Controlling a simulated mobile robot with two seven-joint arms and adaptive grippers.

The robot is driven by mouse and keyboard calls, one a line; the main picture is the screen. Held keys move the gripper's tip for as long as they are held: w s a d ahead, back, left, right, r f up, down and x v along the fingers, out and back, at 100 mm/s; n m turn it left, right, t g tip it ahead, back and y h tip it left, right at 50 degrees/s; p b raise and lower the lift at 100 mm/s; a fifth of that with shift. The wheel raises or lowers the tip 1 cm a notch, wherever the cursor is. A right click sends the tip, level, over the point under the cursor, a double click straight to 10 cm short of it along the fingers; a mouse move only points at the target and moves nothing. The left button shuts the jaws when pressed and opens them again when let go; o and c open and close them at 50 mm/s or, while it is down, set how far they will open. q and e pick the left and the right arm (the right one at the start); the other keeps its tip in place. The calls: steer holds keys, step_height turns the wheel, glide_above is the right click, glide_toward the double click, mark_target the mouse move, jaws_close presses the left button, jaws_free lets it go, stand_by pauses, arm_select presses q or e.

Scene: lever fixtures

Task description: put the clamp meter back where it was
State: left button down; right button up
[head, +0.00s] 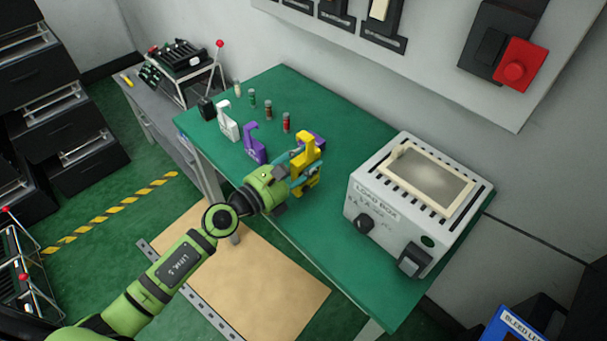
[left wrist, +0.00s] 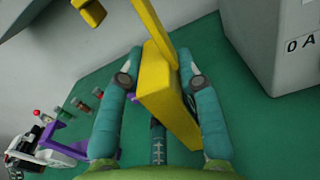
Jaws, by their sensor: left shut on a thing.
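A yellow clamp meter (head: 306,146) is held upright by my left gripper (head: 298,172) over the near edge of the green table (head: 345,235). In the left wrist view the same yellow meter (left wrist: 168,92) sits between the two teal fingers of my left gripper (left wrist: 160,68), which is shut on it. A white clamp meter (head: 227,122) and a purple clamp meter (head: 254,146) stand on the table to the left. Another purple piece (head: 318,139) shows partly behind the yellow meter. I cannot tell whether the yellow meter touches the table. My right gripper is not in view.
A grey load box (head: 418,200) stands on the table to the right. Several small coloured cylinders, one red (head: 286,122), stand along the back. The table front between meter and box is clear.

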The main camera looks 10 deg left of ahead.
arm_select(q)
steer(key=shift+f+b, duration=0.8)
steer(key=shift+f, duration=0.6)
steer(key=shift+f, duration=0.2)
steer(key=c, duration=0.9)
jaws_free()
steer(key=shift+o, duration=0.2)
steer(key=shift+r, duration=0.3)
steer(key=b+v, duration=0.4)
steer(key=v, duration=0.8)
steer(key=shift+b, duration=0.35)
